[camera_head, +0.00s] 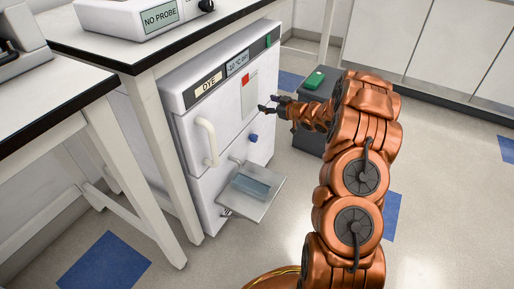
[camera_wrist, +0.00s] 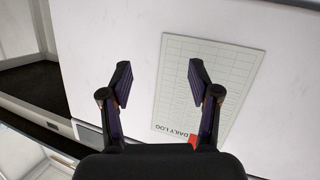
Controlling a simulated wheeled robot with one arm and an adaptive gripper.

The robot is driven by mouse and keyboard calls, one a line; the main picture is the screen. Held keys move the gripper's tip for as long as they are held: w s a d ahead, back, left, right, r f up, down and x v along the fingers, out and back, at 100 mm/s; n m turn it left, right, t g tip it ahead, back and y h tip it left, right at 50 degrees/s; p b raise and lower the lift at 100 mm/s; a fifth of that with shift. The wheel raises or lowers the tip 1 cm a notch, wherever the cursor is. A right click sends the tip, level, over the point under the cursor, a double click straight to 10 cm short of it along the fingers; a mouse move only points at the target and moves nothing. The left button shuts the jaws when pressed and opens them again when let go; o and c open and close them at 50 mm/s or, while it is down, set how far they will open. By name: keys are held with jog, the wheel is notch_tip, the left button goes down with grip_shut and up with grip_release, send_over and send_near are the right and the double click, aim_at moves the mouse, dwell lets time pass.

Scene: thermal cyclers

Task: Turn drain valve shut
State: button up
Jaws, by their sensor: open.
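My gripper (camera_head: 268,104) is open and empty in front of the upper right part of a white cabinet labelled DYE (camera_head: 172,95). In the wrist view my gripper (camera_wrist: 159,82) has its two fingers spread apart, facing the white front and a DAILY LOG sheet (camera_wrist: 212,85). A small blue knob (camera_head: 253,137) sits on the cabinet front, below my gripper and apart from it. I cannot tell for sure whether this knob is the drain valve. A small fitting (camera_head: 226,212) shows under the cabinet's shelf, too small to make out.
A metal shelf (camera_head: 262,205) with a shallow blue-grey tray (camera_head: 251,186) juts out low from the cabinet. A white handle (camera_head: 207,141) stands out at left. A dark grey box (camera_head: 309,139) with a green item (camera_head: 314,80) stands at right. Benches are at left; floor is clear in front.

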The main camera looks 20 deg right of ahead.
aim_at(257, 138)
jog(key=s+a+f+n+y+b, duration=0.1)
jog(key=s+f+y+b, duration=0.25)
jog(key=f, duration=0.45)
jog(key=s+f+n+y+b, duration=0.1)
jog(key=s+f+y+b, duration=0.25)
jog(key=f, duration=0.45)
jog(key=shift+h, duration=0.4)
jog(key=b+x, duration=0.2)
jog(key=x, duration=0.4)
jog(key=shift+w+a+r+b, duration=0.15)
jog(key=shift+w+a+b, duration=0.1)
jog(key=shift+b, duration=0.15)
jog(key=shift+w+a+r, duration=0.15)
jog(key=shift+w+a, duration=0.1)
jog(key=shift+w, duration=0.2)
jog(key=shift+c, duration=0.2)
jog(key=c, duration=1.1)
